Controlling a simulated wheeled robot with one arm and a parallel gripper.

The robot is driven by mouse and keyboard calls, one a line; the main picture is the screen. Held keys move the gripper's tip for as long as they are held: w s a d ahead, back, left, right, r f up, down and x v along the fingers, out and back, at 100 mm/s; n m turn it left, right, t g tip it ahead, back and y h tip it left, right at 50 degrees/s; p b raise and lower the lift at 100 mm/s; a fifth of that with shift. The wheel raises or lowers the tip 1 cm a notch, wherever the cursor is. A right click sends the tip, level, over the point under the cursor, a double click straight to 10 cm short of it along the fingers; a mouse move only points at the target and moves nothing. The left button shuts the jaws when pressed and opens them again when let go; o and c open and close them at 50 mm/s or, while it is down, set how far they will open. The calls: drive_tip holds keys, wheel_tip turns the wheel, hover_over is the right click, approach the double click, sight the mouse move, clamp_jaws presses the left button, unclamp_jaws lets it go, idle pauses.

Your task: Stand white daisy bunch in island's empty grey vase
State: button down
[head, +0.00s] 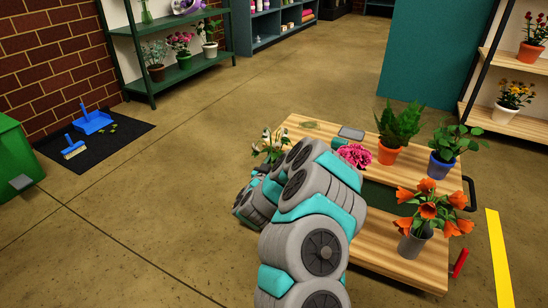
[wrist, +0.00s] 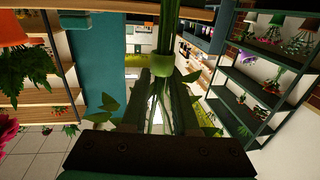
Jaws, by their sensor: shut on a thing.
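A bunch with white flowers and green leaves (head: 270,147) shows in the head view, just left of the wooden-topped island (head: 302,124), partly behind my arm. In the wrist view my gripper (wrist: 162,88) is shut on green stems (wrist: 170,30) bound by a light green band (wrist: 168,62). The white blooms are not clear there. My arm hides the gripper in the head view. A grey vase (head: 412,244) at the island's front right holds orange tulips. I see no empty grey vase; my arm covers part of the island.
On the island are pink flowers (head: 354,155), an orange pot (head: 388,154), a blue pot (head: 440,166) and a flat grey item (head: 351,133). A green plant shelf (head: 180,75) stands at the back left. Open floor (head: 160,220) lies left of my arm.

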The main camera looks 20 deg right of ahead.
drive_tip(key=shift+f, duration=0.7)
idle(1.0)
drive_tip(key=c, duration=0.6)
unclamp_jaws()
drive_tip(key=shift+a, duration=0.1)
